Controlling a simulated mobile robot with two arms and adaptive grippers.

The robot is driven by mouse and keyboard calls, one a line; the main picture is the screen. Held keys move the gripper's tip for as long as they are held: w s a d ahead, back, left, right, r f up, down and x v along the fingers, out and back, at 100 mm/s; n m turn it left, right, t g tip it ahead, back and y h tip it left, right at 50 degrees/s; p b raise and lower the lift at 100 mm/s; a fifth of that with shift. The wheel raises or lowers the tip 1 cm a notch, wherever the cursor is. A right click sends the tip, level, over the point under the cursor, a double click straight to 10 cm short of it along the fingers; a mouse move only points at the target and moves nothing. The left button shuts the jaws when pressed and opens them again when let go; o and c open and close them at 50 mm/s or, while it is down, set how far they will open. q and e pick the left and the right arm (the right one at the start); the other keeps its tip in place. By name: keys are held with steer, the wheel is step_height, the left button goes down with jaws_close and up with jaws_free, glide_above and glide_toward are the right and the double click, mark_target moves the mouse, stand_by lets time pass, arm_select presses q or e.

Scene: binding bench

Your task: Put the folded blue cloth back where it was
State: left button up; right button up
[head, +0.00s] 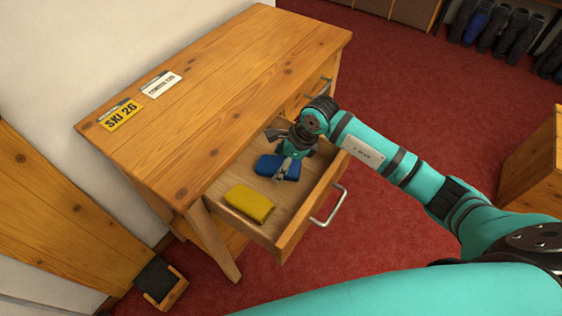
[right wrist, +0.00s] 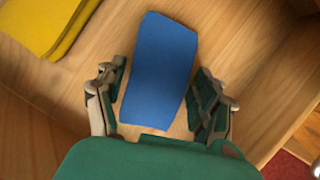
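The folded blue cloth (head: 266,165) lies on the floor of the open drawer (head: 300,215). My right gripper (head: 284,168) is down in the drawer, over the cloth. In the right wrist view, the blue cloth (right wrist: 162,65) lies between the two spread fingers of my right gripper (right wrist: 160,85). A narrow strip of wood shows between the cloth and each finger, so the gripper is open and not holding it. In the head view the gripper covers part of the cloth. My left gripper is not in view.
A yellow folded cloth (head: 249,202) lies in the drawer nearer its front left; it also shows in the right wrist view (right wrist: 45,22). The bench top (head: 230,75) overhangs the drawer's back. A yellow sign (head: 121,115) and a white card (head: 161,84) lie on it.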

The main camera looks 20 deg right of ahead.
steer(key=shift+o, duration=1.2)
steer(key=shift+r, duration=0.2)
steer(key=v, duration=1.2)
steer(key=shift+d, duration=0.1)
